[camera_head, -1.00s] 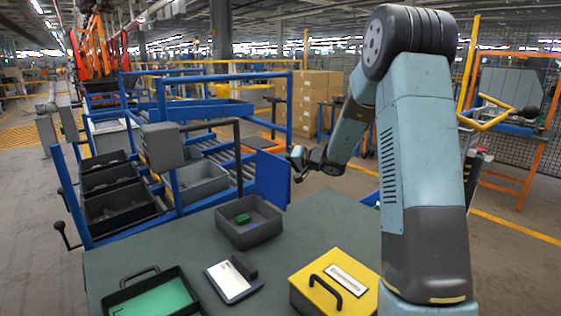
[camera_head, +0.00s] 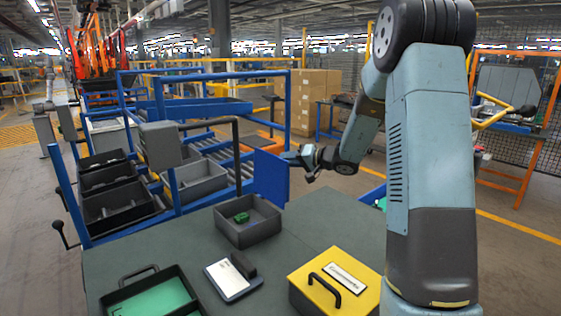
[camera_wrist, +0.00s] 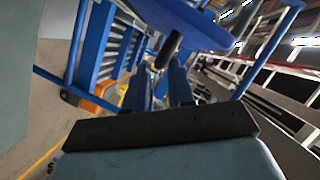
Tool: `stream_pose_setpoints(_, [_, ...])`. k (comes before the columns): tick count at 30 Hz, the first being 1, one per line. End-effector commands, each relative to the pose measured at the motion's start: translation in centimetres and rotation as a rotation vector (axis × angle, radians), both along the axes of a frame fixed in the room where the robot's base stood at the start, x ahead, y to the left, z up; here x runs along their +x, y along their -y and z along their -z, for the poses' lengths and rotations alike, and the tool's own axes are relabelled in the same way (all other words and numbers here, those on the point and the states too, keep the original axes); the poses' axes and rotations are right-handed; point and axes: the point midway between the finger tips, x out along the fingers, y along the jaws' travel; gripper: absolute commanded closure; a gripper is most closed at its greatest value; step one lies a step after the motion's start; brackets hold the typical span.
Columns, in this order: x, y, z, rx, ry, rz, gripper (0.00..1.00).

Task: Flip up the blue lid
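The blue lid (camera_head: 271,177) is a flat panel standing near upright at the back right side of a grey bin (camera_head: 248,237). A small green block (camera_head: 241,217) lies in the bin. My gripper (camera_head: 301,158) is close to the lid's upper right edge in the head view; I cannot tell whether they touch. In the wrist view my gripper's two fingers (camera_wrist: 160,88) are apart, with a visible gap. A dark rounded piece (camera_wrist: 168,50) and a large blue surface (camera_wrist: 185,22) lie just beyond the tips. The lid's hinge is not clearly visible.
Blue racks (camera_head: 170,185) with dark bins stand behind. A blue bin (camera_head: 371,199) is partly hidden by my arm.

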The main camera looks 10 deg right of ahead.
Motion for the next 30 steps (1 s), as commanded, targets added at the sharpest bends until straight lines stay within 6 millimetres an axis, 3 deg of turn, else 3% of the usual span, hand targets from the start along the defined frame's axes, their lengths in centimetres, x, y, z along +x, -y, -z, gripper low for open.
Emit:
stream_pose_setpoints(6, [-2.8,3.0,-0.9,0.000,0.000,0.001,0.77])
stream_pose_setpoints(12, [-4.3,4.6,-1.4,0.000,-0.001,0.001,0.77])
stream_pose_setpoints(30, [-4.9,5.0,-1.5,-0.001,-0.002,-0.001,0.77])
